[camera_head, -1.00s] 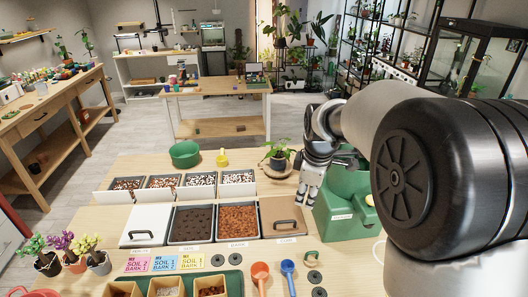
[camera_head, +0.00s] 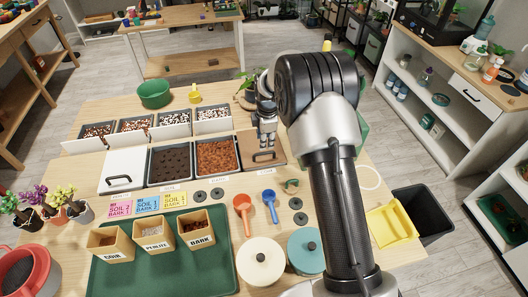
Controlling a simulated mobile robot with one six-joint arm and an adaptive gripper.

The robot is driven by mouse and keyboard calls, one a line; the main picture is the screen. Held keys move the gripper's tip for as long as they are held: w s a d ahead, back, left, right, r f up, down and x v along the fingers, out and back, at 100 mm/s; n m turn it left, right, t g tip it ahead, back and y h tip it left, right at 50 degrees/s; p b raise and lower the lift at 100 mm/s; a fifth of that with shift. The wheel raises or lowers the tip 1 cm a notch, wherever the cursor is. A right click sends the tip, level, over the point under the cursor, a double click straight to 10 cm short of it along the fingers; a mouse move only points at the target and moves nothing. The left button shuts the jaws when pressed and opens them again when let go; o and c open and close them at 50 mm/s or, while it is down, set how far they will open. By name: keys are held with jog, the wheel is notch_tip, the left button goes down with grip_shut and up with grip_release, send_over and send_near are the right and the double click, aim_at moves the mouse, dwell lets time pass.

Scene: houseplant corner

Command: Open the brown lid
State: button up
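The brown lid (camera_head: 248,147) lies flat and closed on the rightmost bin of the front row. Its dark handle (camera_head: 264,156) is near the front edge. My gripper (camera_head: 267,141) points down over the right part of the lid, with its fingertips just behind the handle in the picture. I cannot tell whether it touches the lid. The fingers are small and partly overlap, so their opening is unclear. My arm hides the area right of the gripper.
Left of the lid are an open bark bin (camera_head: 217,154), a dark soil bin (camera_head: 171,163) and a white-lidded bin (camera_head: 122,168). Several open bins stand behind. A potted plant (camera_head: 246,98) is close behind the gripper. Scoops (camera_head: 269,204) and pots stand in front.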

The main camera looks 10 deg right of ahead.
aim_at(264, 154)
jog(key=f, duration=0.2)
jog(key=w+f+b, duration=0.1)
jog(key=f, duration=0.5)
jog(key=shift+w, duration=0.3)
grip_shut()
dwell(0.3)
